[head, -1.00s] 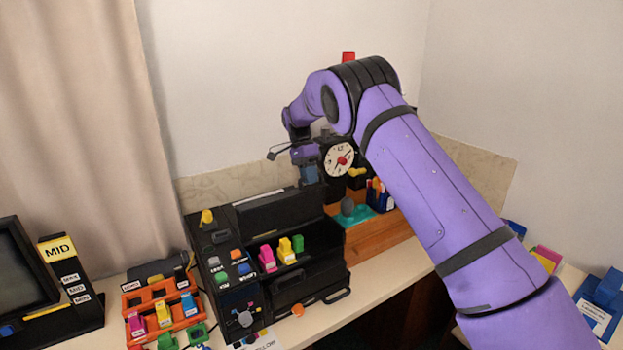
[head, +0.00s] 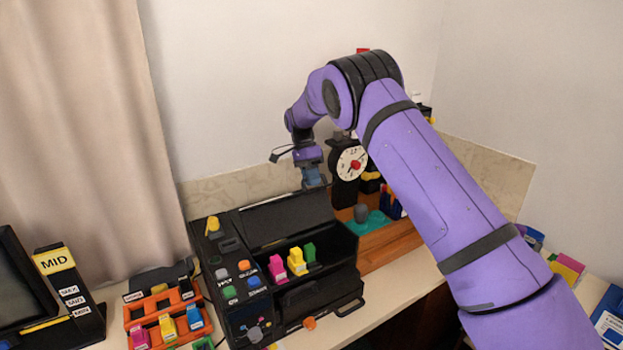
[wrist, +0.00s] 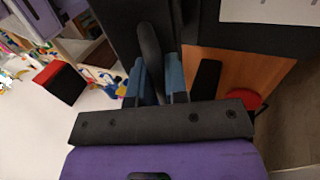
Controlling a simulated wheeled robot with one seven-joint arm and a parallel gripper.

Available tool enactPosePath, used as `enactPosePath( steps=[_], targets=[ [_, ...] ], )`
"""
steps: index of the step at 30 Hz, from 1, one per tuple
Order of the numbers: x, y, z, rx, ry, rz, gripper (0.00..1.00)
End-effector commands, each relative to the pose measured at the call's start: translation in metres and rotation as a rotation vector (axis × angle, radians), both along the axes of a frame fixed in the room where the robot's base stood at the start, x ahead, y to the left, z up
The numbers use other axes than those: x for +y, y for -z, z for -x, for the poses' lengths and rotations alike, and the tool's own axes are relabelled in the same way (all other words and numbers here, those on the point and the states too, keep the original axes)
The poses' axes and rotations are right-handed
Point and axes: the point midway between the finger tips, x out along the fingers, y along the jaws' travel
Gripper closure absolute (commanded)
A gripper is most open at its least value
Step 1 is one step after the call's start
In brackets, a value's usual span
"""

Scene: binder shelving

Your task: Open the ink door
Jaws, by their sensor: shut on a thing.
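The black machine (head: 237,262) stands on the counter. Its ink door, a broad black panel (head: 285,220), stands raised and tilted at the back of the open bay. The bay holds pink (head: 297,262), yellow (head: 296,260) and green (head: 309,253) cartridges. My gripper (head: 314,183) points down at the panel's upper right end. In the wrist view, its blue-grey fingers (wrist: 154,80) are closed on a dark rounded bar (wrist: 150,45), which looks like the door's handle. The fingertips' exact contact is partly hidden.
A black clock (head: 350,165) stands just right of my gripper. An orange rack (head: 165,318) of cartridges sits at the front left. The wall is close behind; air above the machine is clear.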

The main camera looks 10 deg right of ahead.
Motion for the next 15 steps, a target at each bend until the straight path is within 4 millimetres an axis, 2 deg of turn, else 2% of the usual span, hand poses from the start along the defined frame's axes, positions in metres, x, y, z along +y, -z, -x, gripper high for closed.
enactPosePath(
  steps=[7, 8, 10, 11, 15],
  targets=[
    [-0.0011, -0.0006, -0.0006, -0.002, 0.001, 0.001, 1.00],
    [-0.0010, -0.0007, -0.0007, -0.002, 0.001, 0.001, 0.81],
    [-0.0009, -0.0007, -0.0006, -0.002, 0.001, 0.001, 0.65],
    [-0.0009, -0.0007, -0.0006, -0.002, 0.001, 0.001, 0.62],
    [-0.0006, -0.0007, -0.0005, -0.002, 0.001, 0.001, 0.62]
  ],
)
